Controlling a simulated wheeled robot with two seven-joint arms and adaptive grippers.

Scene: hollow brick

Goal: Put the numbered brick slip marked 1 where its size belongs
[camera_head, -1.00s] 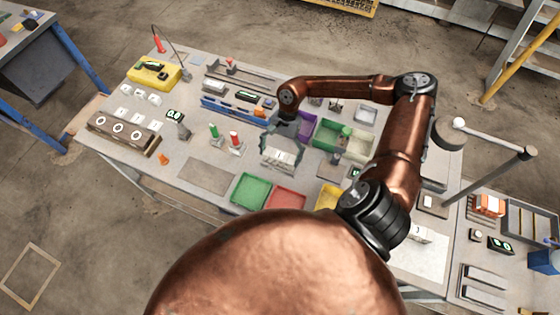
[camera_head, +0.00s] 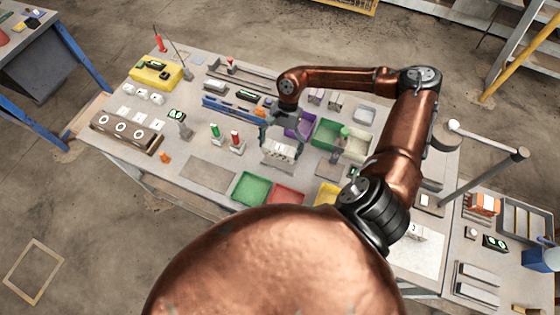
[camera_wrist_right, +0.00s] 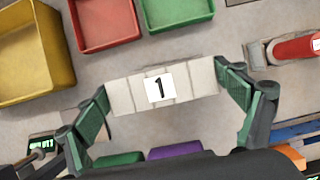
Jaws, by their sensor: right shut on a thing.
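The pale brick slip marked 1 (camera_wrist_right: 162,87) lies crosswise between the fingers of my right gripper (camera_wrist_right: 165,98) in the right wrist view. The gripper is shut on its two ends, and its black number faces the camera. In the head view the same slip (camera_head: 279,150) hangs from the right gripper (camera_head: 280,145) over the middle of the bench. My left gripper is not in view.
Green (camera_head: 250,187), red (camera_head: 287,195) and yellow (camera_head: 328,194) trays line the front edge. A purple bin (camera_head: 300,125) and a larger green bin (camera_head: 327,132) stand behind the gripper. Green and red upright items (camera_head: 236,138) are left of it. A bare grey mat (camera_head: 207,174) lies front left.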

